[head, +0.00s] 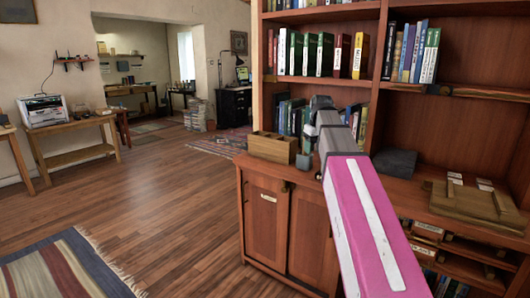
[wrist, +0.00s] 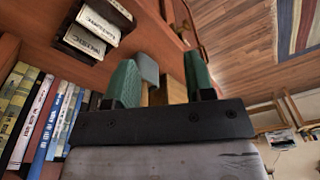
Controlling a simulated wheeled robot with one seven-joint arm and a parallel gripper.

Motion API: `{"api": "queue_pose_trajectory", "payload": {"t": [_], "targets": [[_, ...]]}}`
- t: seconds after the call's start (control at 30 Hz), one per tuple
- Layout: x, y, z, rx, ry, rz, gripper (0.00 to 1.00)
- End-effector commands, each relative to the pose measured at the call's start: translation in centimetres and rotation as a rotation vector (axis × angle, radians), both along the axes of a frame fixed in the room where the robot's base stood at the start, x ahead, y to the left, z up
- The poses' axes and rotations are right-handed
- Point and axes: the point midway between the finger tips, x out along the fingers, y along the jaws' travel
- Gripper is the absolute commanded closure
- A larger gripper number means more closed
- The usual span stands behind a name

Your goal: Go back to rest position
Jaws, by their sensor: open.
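My gripper (wrist: 162,78) shows in the wrist view as two green fingers set well apart on a dark bar. It is open, and I see nothing held between the fingers. A grey-blue piece and a brown wooden surface show behind the gap. In the head view my pink and grey arm reaches forward from the lower right to the bookcase (head: 371,60). Its far end is by the lower shelf, just right of a wooden box (head: 272,147). The fingertips are hard to make out in that view.
Books (head: 310,54) fill parts of the shelves; a row also shows in the wrist view (wrist: 40,115). A grey block (head: 396,163) and a wooden tray (head: 478,207) with cards lie on the cabinet ledge right of my arm. Wooden floor (head: 165,200) is open on the left.

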Motion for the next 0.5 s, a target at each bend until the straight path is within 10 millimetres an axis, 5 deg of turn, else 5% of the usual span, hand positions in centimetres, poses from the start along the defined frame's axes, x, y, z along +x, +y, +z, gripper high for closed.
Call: {"api": "queue_pose_trajectory", "payload": {"t": [0.5], "targets": [[-5.4, 0.4, -19.1, -0.010, 0.055, -0.187, 0.51]]}}
